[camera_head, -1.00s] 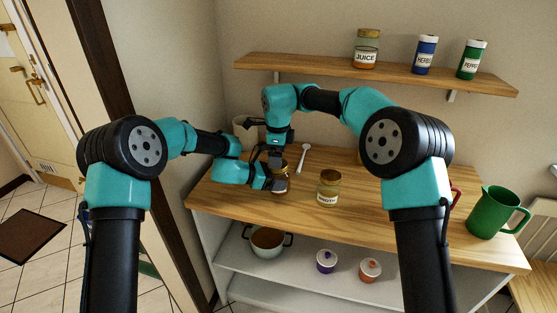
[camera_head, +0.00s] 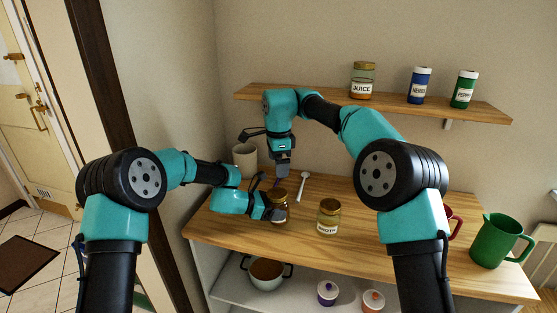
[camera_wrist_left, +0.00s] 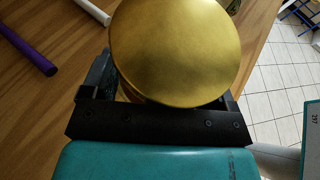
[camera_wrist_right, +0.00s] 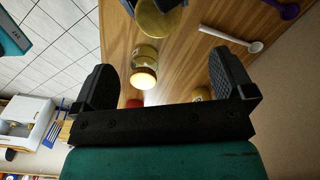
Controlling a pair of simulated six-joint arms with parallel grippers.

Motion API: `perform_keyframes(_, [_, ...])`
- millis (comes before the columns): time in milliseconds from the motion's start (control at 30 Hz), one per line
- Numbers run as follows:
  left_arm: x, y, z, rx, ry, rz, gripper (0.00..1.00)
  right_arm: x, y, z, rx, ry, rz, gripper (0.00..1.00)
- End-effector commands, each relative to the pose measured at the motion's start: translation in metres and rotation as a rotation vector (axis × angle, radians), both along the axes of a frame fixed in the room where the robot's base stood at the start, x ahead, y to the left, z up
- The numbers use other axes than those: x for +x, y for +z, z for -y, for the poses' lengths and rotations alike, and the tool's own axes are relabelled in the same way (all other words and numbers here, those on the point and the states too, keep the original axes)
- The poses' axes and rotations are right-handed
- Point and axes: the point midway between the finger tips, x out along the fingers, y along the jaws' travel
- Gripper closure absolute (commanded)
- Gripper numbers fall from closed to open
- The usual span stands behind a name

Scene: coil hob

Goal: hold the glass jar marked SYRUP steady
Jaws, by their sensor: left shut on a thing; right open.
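A glass jar (camera_head: 279,213) with a gold lid stands at the left of the wooden counter. No label can be read on it, so I cannot tell if it is marked SYRUP. My left gripper (camera_head: 272,211) is shut around its side. In the left wrist view the gold lid (camera_wrist_left: 175,50) fills the space between the fingers and hides the glass below. My right gripper (camera_head: 283,170) hangs above and behind this jar. It is open and empty in the right wrist view (camera_wrist_right: 165,82), with the held jar's lid (camera_wrist_right: 160,18) beyond the fingers.
Another gold-lidded jar (camera_head: 328,218) with a pale label stands to the right. A white spoon (camera_head: 303,186) lies behind. A beige crock (camera_head: 245,160) stands at back left, a green jug (camera_head: 496,240) at right. The shelf above holds a JUICE jar (camera_head: 363,82) and two shakers.

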Motion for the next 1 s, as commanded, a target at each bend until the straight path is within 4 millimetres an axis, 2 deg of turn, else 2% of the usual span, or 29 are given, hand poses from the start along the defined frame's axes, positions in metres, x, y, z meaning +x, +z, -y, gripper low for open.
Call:
perform_keyframes(167, [0.0, 0.001, 0.0, -0.001, 0.001, 0.002, 0.86, 0.0, 0.011, 0.001, 0.002, 0.068, -0.006, 0.0])
perform_keyframes(567, [0.0, 0.001, 0.0, -0.001, 0.001, 0.002, 0.86, 0.0, 0.009, 0.001, 0.001, 0.071, -0.007, 0.0])
perform_keyframes(767, [0.0, 0.001, 0.0, -0.001, 0.001, 0.002, 0.86, 0.0, -0.005, 0.001, 0.0, 0.07, -0.008, 0.0])
perform_keyframes(1000, [0.0, 0.001, 0.0, -0.001, 0.001, 0.002, 0.86, 0.0, -0.04, 0.002, -0.001, 0.069, -0.01, 0.0])
